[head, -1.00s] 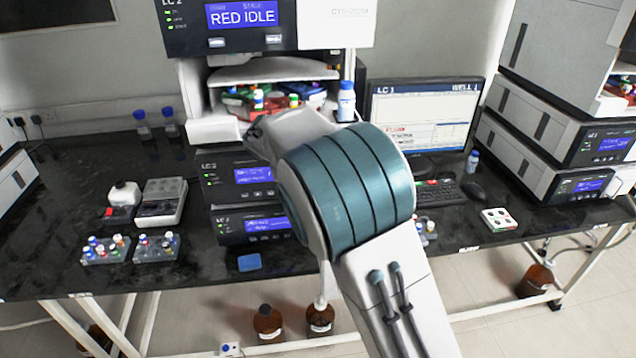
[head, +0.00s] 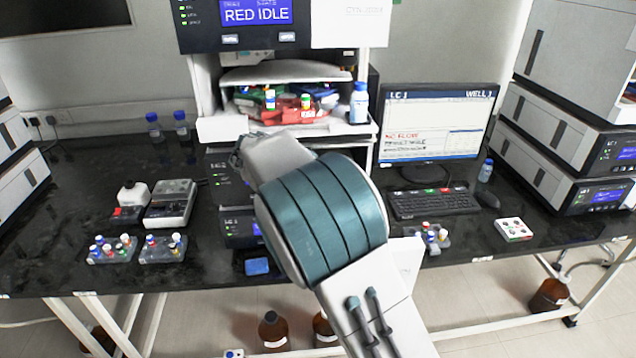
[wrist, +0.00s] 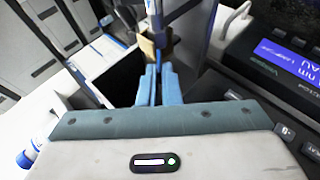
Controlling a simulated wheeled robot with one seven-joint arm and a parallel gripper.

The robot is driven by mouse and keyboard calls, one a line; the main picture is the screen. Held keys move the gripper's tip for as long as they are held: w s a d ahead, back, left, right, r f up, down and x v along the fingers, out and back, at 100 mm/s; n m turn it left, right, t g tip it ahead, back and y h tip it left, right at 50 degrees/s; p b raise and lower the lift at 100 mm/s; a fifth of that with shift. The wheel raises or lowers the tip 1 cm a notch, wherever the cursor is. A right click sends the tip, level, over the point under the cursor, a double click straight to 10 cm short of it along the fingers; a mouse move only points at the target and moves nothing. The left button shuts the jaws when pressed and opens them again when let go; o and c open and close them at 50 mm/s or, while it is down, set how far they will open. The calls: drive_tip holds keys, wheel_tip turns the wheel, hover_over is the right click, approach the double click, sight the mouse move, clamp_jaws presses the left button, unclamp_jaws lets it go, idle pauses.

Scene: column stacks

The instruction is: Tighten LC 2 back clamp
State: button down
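The LC 2 stack stands on the bench in the head view, with its top module (head: 350,28) showing a RED IDLE screen. In the wrist view a small tan block (wrist: 147,47), which looks like a column clamp, sits at a slim white-and-blue column (wrist: 151,12). My gripper's two blue-grey fingers (wrist: 159,80) lie close together, pointing at the area just below and beside the block. Whether they touch it I cannot tell. In the head view my own arm hides the fingers, and I cannot make out the back clamp there.
A lit module screen (wrist: 290,52) stands close on the right in the wrist view. A white bottle with a blue cap (head: 359,103) stands on the stack's ledge. A monitor (head: 432,125) and keyboard (head: 430,203) are to the right. Vial racks (head: 112,249) sit on the left bench.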

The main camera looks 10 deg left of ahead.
drive_tip(key=c, duration=1.6)
unclamp_jaws()
drive_tip(key=shift+a, duration=0.1)
drive_tip(key=b+v, duration=0.1)
drive_tip(key=v, duration=1.3)
